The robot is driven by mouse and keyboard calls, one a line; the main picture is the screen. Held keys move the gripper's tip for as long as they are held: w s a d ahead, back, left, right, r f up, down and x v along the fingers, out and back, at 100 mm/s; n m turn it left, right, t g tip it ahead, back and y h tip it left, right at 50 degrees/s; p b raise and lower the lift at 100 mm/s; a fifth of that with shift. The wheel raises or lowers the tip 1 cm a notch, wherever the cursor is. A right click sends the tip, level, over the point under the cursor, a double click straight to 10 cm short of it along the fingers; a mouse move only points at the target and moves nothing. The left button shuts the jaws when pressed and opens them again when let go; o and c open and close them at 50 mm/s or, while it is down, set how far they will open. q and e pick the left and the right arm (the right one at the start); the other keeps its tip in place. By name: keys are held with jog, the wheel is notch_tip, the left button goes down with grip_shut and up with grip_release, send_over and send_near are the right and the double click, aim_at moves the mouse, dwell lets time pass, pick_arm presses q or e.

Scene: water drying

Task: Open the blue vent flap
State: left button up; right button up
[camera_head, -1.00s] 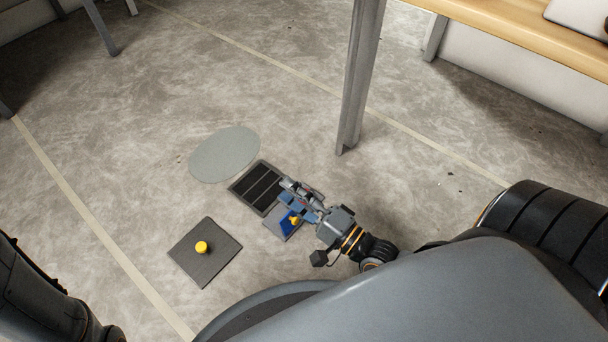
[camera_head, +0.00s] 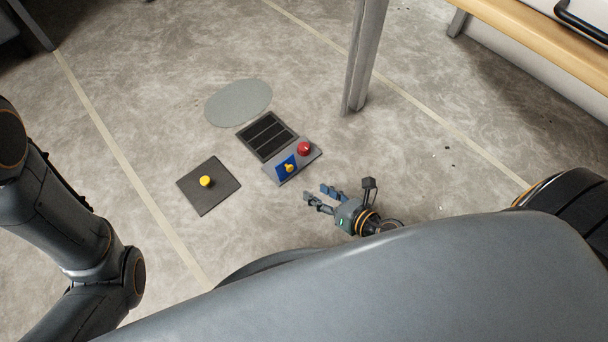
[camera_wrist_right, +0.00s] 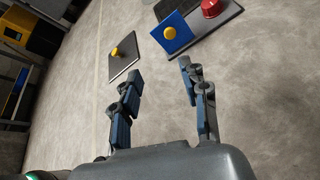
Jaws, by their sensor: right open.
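The blue vent flap (camera_head: 281,171) is a small blue square with a yellow knob (camera_head: 289,168), on a grey plate (camera_head: 309,160) beside a red button. I cannot tell whether it lies quite flat. The flap also shows at the top of the right wrist view (camera_wrist_right: 172,35). My right gripper (camera_head: 314,193) is open and empty, low over the floor to the lower right of the plate, clear of the flap. Its spread fingers (camera_wrist_right: 160,70) point toward the plate in the wrist view. My left arm is at the left; its gripper is out of view.
The red button (camera_head: 304,148) sits on the plate's right end. A black slatted grille (camera_head: 267,136) adjoins the plate. A dark square plate with a yellow knob (camera_head: 207,197) lies left. A grey disc (camera_head: 238,103) and a table leg (camera_head: 363,60) are farther off. Floor around is bare.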

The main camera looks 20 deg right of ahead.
aim_at(291, 169)
jog(key=w+a+f+n, duration=0.1)
jog(key=w, duration=0.3)
jog(key=w+f+n+b, duration=0.1)
jog(key=w+f, duration=0.1)
jog(key=w, duration=0.1)
jog(key=w+a+f+n, duration=0.1)
jog(key=w+f+n, duration=0.1)
jog(key=w, duration=0.2)
jog(key=shift+w+a+f+t+h+b, duration=0.15)
jog(key=shift+w+a+t+h+b, duration=0.15)
jog(key=shift+w+b, duration=0.05)
grip_shut()
